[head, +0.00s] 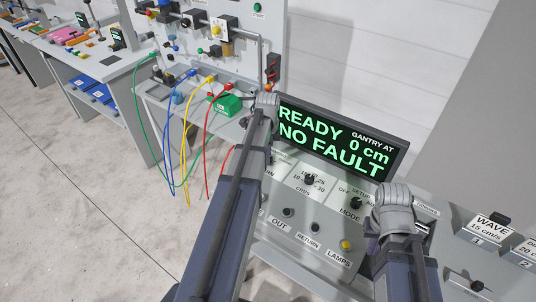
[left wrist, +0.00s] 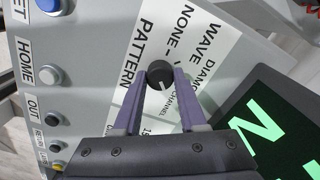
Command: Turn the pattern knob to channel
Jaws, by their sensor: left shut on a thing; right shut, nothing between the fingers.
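The pattern knob (left wrist: 160,74) is round and black with a white pointer line, on a white plate marked PATTERN with WAVE, NONE, DIAMOND and CHANNEL. Its pointer slants to the lower right in the left wrist view, roughly towards CHANNEL; the exact setting is hard to tell. My left gripper (left wrist: 161,80) has its two purple fingers shut on the knob, one on each side. In the head view my left arm hides the knob and these fingers. My right gripper (head: 371,228) is mostly hidden by its own wrist, low over the right of the panel, and holds nothing visible.
The display (head: 340,138) reads READY, NO FAULT, gantry at 0 cm. Coloured cables (head: 186,140) hang from the bench at left. Open floor lies left.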

